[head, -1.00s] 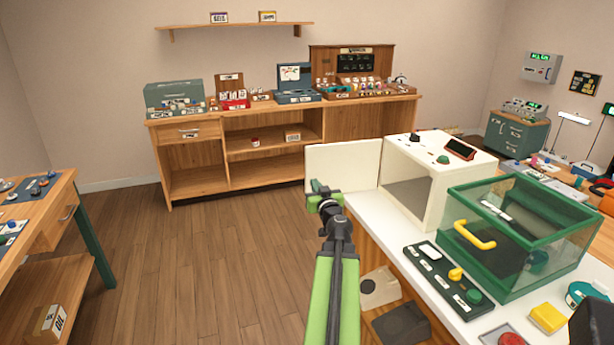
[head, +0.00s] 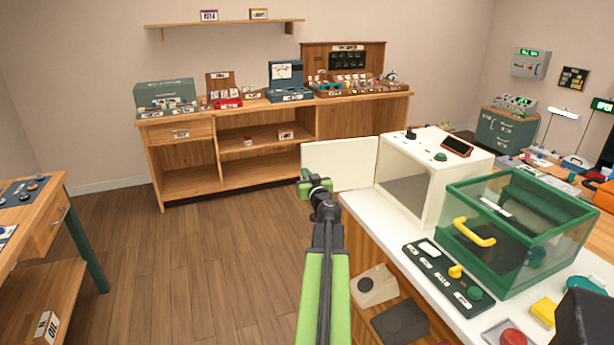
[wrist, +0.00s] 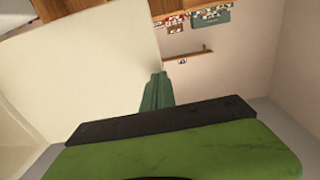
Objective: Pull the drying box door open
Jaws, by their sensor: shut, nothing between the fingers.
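The white drying box (head: 430,180) stands on the white counter, with its front opening showing a grey inside. Its cream door (head: 345,160) stands swung wide out to the left of the box. My gripper (head: 314,187) is in front of the door's lower left part, near its free edge; whether it touches the door I cannot tell. In the wrist view the green fingers (wrist: 157,92) are closed together with nothing between them, beside the edge of the large pale door (wrist: 95,70). The door's handle is not visible.
A green-framed glass case (head: 520,230) with a yellow handle and a dark control panel (head: 448,277) stand on the counter (head: 385,215) right of my arm. A wooden cabinet (head: 180,150) is at the back wall. The floor (head: 200,260) to the left is clear.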

